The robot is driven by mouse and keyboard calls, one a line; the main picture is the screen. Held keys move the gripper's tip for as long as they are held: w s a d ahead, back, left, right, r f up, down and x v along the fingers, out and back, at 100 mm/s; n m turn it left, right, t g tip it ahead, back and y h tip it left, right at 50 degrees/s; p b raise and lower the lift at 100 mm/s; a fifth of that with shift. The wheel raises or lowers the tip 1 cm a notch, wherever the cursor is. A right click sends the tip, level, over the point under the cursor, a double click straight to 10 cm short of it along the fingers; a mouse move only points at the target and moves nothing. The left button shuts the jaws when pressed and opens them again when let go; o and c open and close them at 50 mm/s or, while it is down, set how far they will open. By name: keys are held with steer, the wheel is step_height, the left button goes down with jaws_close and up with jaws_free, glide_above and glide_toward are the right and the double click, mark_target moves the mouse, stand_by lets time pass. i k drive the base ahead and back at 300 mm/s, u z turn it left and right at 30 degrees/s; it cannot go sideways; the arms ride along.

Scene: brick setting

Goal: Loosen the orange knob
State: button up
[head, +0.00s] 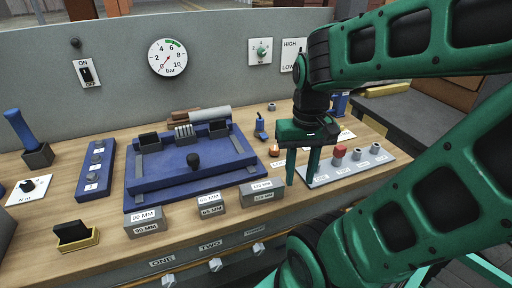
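A small orange object (274,151), which looks like the orange knob, sits on the wooden bench just left of my gripper. It is too small to tell its shape or how tight it is. My gripper (301,180) is green and points down, its two fingers apart with nothing seen between them. It is right of the orange object, by the left end of a grey rail, and apart from the object in the picture. Part of the bench behind the gripper is hidden.
The grey rail (321,176) carries a red block (339,152) and several grey pieces. A blue fixture (188,181) fills the bench's middle. Labelled grey blocks (262,192) stand near the front edge. A small blue item (261,134) is behind the orange object. My arm covers the right side.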

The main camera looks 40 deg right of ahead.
mark_target(274, 150)
steer(key=k, duration=0.95)
steer(key=z, duration=0.6)
steer(key=i, duration=1)
steer(key=u, duration=0.05)
